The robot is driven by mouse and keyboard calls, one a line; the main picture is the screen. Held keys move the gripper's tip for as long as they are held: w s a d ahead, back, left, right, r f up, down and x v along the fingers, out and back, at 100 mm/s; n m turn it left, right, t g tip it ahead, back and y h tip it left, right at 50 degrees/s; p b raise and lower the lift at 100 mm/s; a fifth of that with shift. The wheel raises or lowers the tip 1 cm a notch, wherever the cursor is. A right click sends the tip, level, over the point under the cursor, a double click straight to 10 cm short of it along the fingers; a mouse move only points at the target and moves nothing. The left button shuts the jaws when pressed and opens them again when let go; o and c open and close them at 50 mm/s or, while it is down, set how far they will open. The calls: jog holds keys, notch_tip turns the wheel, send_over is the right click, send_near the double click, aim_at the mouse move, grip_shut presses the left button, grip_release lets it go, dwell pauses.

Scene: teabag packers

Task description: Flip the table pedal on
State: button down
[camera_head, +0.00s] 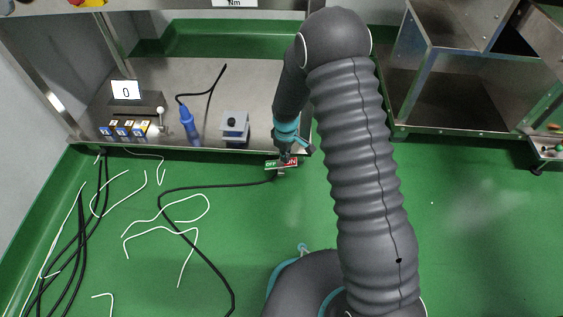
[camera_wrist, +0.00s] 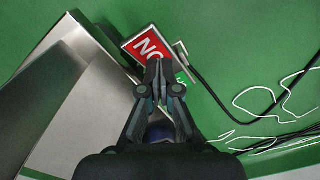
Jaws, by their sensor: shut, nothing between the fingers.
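The table pedal switch (camera_head: 271,165) is a small plate on the front edge of the metal table, with a green OFF half at left and a red ON half at right. In the wrist view its red half (camera_wrist: 147,45) shows with white letters upside down, and a sliver of green shows right of the fingertips. My gripper (camera_head: 286,156) is shut and empty, pointing down at the switch. In the wrist view the fingertips (camera_wrist: 160,72) overlap the plate around where red and green meet, hiding part of it. I cannot tell whether they touch it.
A black cable (camera_head: 215,186) runs from the switch across the green floor. Metal shelving (camera_head: 455,85) stands at right.

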jog(key=shift+f, duration=0.6)
dwell(0.3)
jog(key=shift+r, duration=0.1)
jog(key=shift+r+p, duration=2.05)
jog(key=shift+r, duration=1.4)
jog(key=shift+s+m, duration=0.15)
jog(key=shift+m, duration=0.15)
jog(key=s+d+r+m+t+p, duration=0.2)
jog(key=s+d+r, duration=0.3)
jog(key=s+r, duration=0.4)
jog(key=s+d+r+m+t+p, duration=0.1)
jog(key=s+d+r+m, duration=0.4)
jog(key=r, duration=1.5)
jog(key=s+d+r+m+t+p, duration=0.2)
jog(key=s+d+r, duration=0.4)
jog(key=s+r, duration=0.8)
jog(key=shift+d+r+m+t+p, duration=0.25)
jog(key=shift+d+m+t+p, duration=0.1)
jog(key=shift+m+p, duration=0.55)
